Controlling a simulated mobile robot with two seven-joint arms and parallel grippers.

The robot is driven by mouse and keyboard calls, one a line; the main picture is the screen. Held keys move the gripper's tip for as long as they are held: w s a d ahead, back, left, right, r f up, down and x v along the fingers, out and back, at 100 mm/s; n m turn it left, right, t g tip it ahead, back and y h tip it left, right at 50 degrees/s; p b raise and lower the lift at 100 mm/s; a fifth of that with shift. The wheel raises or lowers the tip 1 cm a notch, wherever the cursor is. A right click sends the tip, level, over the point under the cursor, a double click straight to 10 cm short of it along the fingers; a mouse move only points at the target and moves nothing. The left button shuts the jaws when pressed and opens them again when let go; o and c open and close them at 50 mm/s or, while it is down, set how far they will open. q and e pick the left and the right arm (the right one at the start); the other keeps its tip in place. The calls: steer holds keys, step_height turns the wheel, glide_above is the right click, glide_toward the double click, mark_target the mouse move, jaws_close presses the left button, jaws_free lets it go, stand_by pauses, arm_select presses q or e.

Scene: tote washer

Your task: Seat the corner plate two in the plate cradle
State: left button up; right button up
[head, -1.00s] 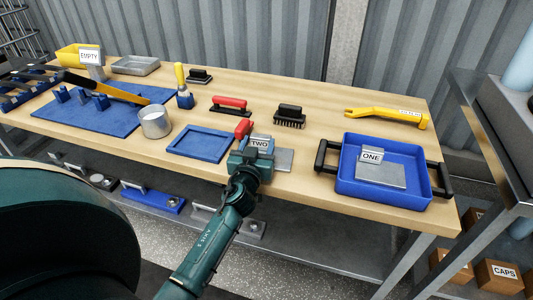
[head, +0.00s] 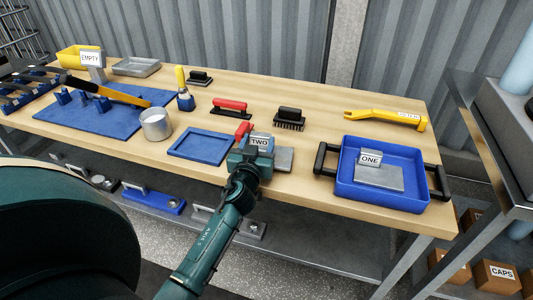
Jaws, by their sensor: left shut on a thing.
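Corner plate two is a grey metal plate (head: 285,159) with an upright block labelled TWO (head: 260,142). My left gripper (head: 252,157) is shut on it at the table's front edge; the fingers and arm hide part of the plate. I cannot tell whether the plate touches the table. A blue square frame with a raised rim (head: 170,147), which looks like the plate cradle, lies empty just left of the gripper. Corner plate one (head: 379,178), labelled ONE, lies in a blue tray (head: 397,205) at the right. My right gripper is not in view.
A metal cup (head: 156,125) stands left of the frame. Behind are a red-handled tool (head: 231,106), a black brush (head: 289,117) and a yellow tool (head: 388,117). A partly hidden red item (head: 243,129) is close behind the gripper. Bare wood (head: 313,180) separates plate two from the tray.

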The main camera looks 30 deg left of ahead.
arm_select(q)
steer(key=shift+r+p, duration=0.35)
steer(key=shift+r, duration=0.3)
steer(key=shift+r+p, duration=0.35)
steer(key=shift+r, duration=0.05)
steer(key=shift+r+p, duration=0.7)
steer(key=shift+r, duration=0.1)
steer(key=shift+r+p, duration=0.8)
steer(key=shift+r, duration=0.15)
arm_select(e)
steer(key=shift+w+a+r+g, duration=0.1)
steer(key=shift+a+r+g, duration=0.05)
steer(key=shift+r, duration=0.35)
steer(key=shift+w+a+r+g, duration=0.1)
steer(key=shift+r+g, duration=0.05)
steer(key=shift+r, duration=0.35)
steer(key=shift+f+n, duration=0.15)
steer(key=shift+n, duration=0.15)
